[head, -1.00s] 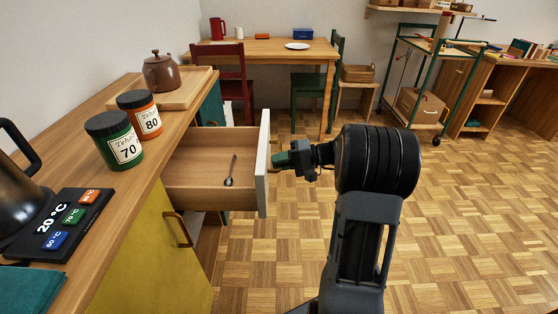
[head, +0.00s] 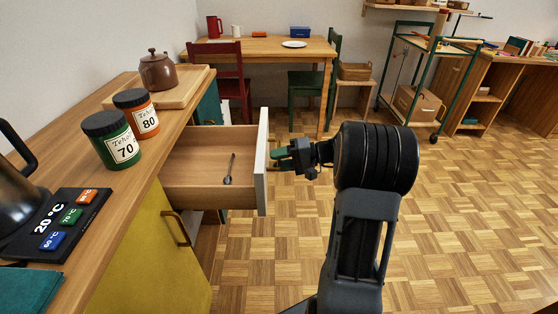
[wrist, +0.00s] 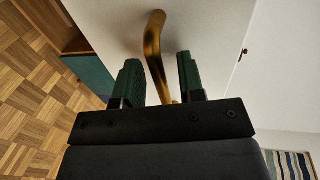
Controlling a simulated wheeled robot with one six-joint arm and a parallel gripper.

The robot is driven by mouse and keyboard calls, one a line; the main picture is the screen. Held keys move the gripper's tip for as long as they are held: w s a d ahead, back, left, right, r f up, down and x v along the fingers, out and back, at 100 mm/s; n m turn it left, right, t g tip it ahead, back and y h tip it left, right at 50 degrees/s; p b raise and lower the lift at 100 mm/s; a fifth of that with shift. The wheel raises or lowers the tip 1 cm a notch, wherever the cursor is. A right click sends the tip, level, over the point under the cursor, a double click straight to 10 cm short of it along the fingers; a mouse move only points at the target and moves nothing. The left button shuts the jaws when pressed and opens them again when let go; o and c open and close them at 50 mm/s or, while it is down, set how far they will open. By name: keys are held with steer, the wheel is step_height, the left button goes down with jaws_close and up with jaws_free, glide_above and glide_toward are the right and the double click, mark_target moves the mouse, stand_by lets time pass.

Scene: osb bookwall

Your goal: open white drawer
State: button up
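The white drawer (head: 262,165) stands pulled out from the wooden counter, its white front facing right and its wooden inside showing in the head view. A dark spoon-like utensil (head: 230,168) lies in it. The white front (wrist: 105,25) also fills the upper middle of the wrist view, with a curved brass handle (wrist: 154,45) on it. My gripper (head: 283,160) is just right of the drawer front. In the wrist view its green fingers (wrist: 159,74) are spread on either side of the handle, with a gap to each side. The handle's lower end is hidden behind the gripper body.
A yellow cabinet door (head: 150,260) with a brass handle is below the counter (head: 150,185). Tea tins (head: 110,140), a brown teapot (head: 157,70) and a kettle (head: 15,185) stand on top. A table with chairs is behind. The parquet floor (head: 470,230) at right is clear.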

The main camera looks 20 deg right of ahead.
steer(key=p+v, duration=0.2)
steer(key=v, duration=1.1)
steer(key=shift+s+d+p, duration=0.2)
steer(key=shift+d+p, duration=0.05)
steer(key=shift+p, duration=0.15)
steer(key=s+a+r+n+g+h+p, duration=0.1)
steer(key=s+a+r+g+h+p, duration=0.15)
steer(key=a+r+p, duration=0.5)
steer(key=s+a+r+n+g+h+p, duration=0.1)
steer(key=s+a+r+g+h+p, duration=0.2)
steer(key=a+r+p, duration=0.5)
steer(key=s+a+r+n+t+h+p, duration=0.2)
steer(key=s+a+r+h+p, duration=0.3)
steer(key=r+h+p, duration=0.3)
steer(key=s+r+n+p, duration=0.1)
steer(key=p, duration=0.2)
steer(key=shift+s+a+t+h, duration=0.25)
steer(key=shift+a+t+h, duration=0.1)
steer(key=shift+a+r, duration=0.1)
steer(key=shift+r, duration=0.05)
